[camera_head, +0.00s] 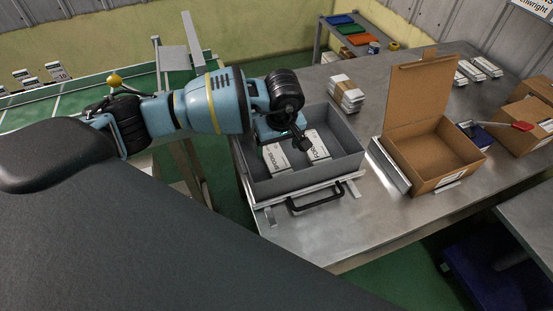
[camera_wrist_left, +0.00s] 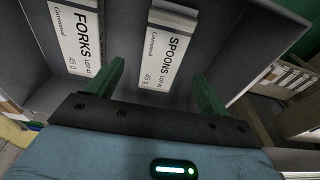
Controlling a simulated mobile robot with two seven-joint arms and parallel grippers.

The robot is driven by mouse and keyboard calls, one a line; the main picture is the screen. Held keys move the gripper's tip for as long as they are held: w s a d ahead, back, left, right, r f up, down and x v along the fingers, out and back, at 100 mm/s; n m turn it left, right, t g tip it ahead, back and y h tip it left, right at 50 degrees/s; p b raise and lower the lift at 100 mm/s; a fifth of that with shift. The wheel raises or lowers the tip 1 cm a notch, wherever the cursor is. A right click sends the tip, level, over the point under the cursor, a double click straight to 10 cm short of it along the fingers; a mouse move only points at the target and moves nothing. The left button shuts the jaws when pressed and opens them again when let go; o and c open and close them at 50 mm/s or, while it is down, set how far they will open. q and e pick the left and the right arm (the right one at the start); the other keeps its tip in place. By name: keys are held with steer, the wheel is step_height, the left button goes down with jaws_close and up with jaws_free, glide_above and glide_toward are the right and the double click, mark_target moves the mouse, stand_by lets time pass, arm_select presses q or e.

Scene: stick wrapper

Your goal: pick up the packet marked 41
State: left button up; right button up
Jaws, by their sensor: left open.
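Two white packets lie in a grey bin (camera_head: 335,170). One is printed SPOONS (camera_head: 276,158); it also shows in the left wrist view (camera_wrist_left: 167,48). The other is printed FORKS (camera_head: 317,150), and it is at the left of the left wrist view (camera_wrist_left: 78,38). Each has a small lot number; the spoons one looks like 41, while the forks one is too small to read surely. My left gripper (camera_head: 298,143) is over the bin, open and empty. Its green fingers (camera_wrist_left: 161,88) are spread either side of the near end of the spoons packet, apart from it. My right gripper is not in view.
The bin has a black front handle (camera_head: 315,200) and stands on a metal table (camera_head: 340,238). An open cardboard box (camera_head: 433,158) stands to its right, and a stack of packets (camera_head: 346,94) behind. More boxes (camera_head: 522,122) are at the far right. The bin walls surround the gripper closely.

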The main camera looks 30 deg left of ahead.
mark_target(275, 157)
arm_select(q)
steer(key=shift+w+a+f+b, duration=0.1)
steer(key=shift+a+f+b, duration=0.15)
steer(key=shift+f+b, duration=0.7)
steer(key=shift+a+f+b, duration=0.2)
steer(key=shift+a+f, duration=0.05)
steer(key=shift+f, duration=1.3)
steer(key=shift+r, duration=0.15)
steer(key=shift+c, duration=1)
steer(key=c, duration=0.9)
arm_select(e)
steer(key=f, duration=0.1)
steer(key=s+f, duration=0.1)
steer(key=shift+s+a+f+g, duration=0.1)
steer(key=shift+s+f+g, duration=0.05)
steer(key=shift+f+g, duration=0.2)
